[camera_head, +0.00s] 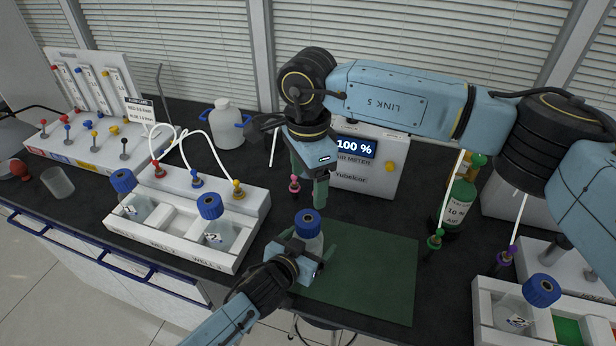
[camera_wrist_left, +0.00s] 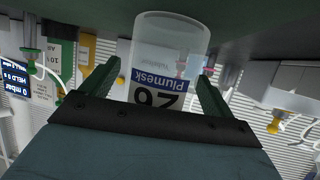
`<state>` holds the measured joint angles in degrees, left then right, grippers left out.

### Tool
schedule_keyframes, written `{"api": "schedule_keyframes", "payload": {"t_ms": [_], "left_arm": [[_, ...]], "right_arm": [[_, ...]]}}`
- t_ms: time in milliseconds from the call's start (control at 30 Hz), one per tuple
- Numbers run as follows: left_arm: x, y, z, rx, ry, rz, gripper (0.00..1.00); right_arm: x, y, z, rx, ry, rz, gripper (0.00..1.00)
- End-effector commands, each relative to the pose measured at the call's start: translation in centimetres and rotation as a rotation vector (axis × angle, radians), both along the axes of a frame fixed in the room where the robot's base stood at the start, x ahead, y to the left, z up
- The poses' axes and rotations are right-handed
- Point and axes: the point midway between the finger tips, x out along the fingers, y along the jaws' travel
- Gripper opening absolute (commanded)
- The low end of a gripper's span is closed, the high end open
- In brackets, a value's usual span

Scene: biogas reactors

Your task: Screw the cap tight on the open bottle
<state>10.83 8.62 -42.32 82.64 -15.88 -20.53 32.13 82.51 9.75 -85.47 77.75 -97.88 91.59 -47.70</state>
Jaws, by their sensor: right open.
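A clear bottle (camera_head: 313,244) with a blue cap (camera_head: 307,220) on top stands upright at the left part of the green mat (camera_head: 375,270). I cannot tell how tightly the cap sits. My left gripper (camera_head: 298,256) reaches in low from the front left, its fingers on either side of the bottle. In the left wrist view, turned upside down, the labelled bottle (camera_wrist_left: 165,60) is between the left gripper's fingers (camera_wrist_left: 155,85), with a gap beside the left-hand finger; the cap is hidden there. My right gripper (camera_head: 307,178) points down above the cap, open and empty.
A white rack (camera_head: 180,255) with blue-capped bottles stands left of the mat. A meter box (camera_head: 370,170) reading 100 % is behind it, and a green cylinder (camera_head: 459,200) to the right. Another rack (camera_head: 482,318) is at the lower right. The mat's right part is clear.

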Motion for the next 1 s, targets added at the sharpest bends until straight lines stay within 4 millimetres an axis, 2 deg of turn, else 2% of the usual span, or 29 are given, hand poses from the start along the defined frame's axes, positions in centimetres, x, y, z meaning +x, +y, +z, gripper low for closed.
{"api": "schedule_keyframes", "payload": {"t_ms": [267, 433, 1000], "left_arm": [[-0.1, 0.1, 0.0, 0.000, 0.000, 0.000, 0.87], [-1.2, 0.7, 0.6, -0.001, 0.002, 0.001, 0.87], [-9.5, 5.3, 4.5, 0.000, 0.001, 0.000, 0.87]], "right_arm": [[0.0, 0.0, 0.0, 0.000, 0.000, 0.000, 0.75], [0.0, 0.0, 0.3, 0.000, 0.000, 0.000, 0.75], [0.0, 0.0, 1.3, 0.000, 0.000, 0.000, 0.75]]}}
